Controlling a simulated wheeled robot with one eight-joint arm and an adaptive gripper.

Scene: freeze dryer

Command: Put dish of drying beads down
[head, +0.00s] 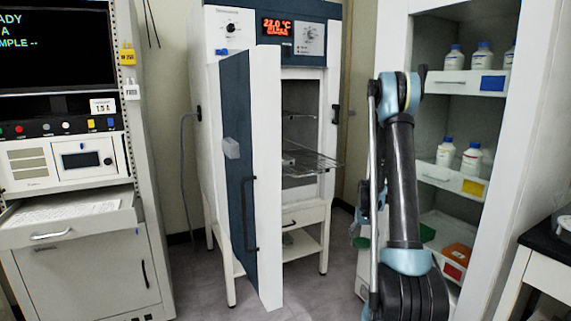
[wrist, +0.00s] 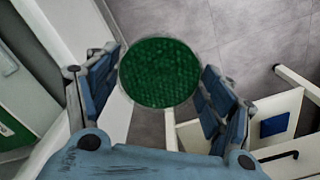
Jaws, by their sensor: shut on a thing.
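The dish of drying beads (wrist: 160,72), round and filled with green beads, is between the two blue fingers of my gripper (wrist: 161,80) in the wrist view. The fingers are shut on its sides, and it hangs above the floor. In the head view my gripper (head: 361,228) is partly hidden behind my arm, and a green edge of the dish (head: 361,242) shows below it. The freeze dryer (head: 301,185) stands at the centre with its dark blue door (head: 240,175) open and a wire shelf (head: 310,162) sticking out.
A white open cabinet (head: 449,82) with bottles on its shelves stands on the right, beside my arm. An instrument rack (head: 90,265) with a pulled-out drawer is on the left. Grey floor (head: 205,285) lies between.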

